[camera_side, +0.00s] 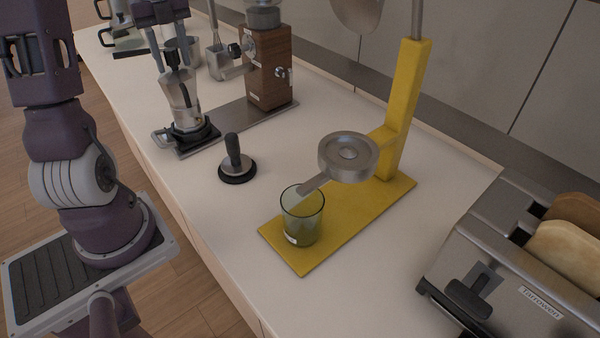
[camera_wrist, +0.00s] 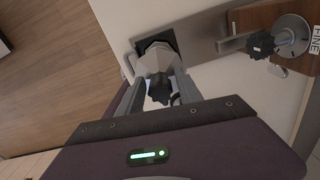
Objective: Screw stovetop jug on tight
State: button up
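The stovetop jug (camera_side: 183,97) is a silver faceted pot with a black knob on top. It stands upright on a dark base plate on the counter, and it shows in the wrist view (camera_wrist: 157,60). My gripper (camera_side: 173,58) comes down from above, with its two grey fingers on either side of the jug's knob and top. In the wrist view my gripper (camera_wrist: 160,84) has the black knob between its spread fingers. The fingertips are close to the jug's sides, but I cannot tell whether they touch. How tightly the jug sits on its lower part is not visible.
A wood-sided grinder (camera_side: 268,75) stands behind and right of the jug. A black-handled tamper (camera_side: 235,162) stands in front. A yellow stand (camera_side: 340,225) holds a glass (camera_side: 302,218) beneath a metal arm. A toaster (camera_side: 520,265) is at the right. The counter between tamper and grinder is clear.

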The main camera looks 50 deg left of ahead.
jog(key=shift+o, duration=0.4)
notch_tip(320, 180, up, 7)
dwell(0.4)
jog(key=d+r+n+t+y, duration=0.15)
jog(key=d+n, duration=0.55)
jog(key=d, duration=1)
jog(key=s+d+f+n+t, duration=0.2)
jog(key=s+d+n, duration=0.3)
jog(key=d+n, duration=0.1)
jog(key=s+d+f+n+t+h, duration=0.1)
jog(key=s+d+f+n+t, duration=0.1)
jog(key=s+d+n, duration=0.3)
jog(key=d+n, duration=0.1)
jog(key=d, duration=0.2)
jog(key=shift+s+d+f, duration=0.25)
jog(key=shift+d+f, duration=0.1)
jog(key=shift+d, duration=0.05)
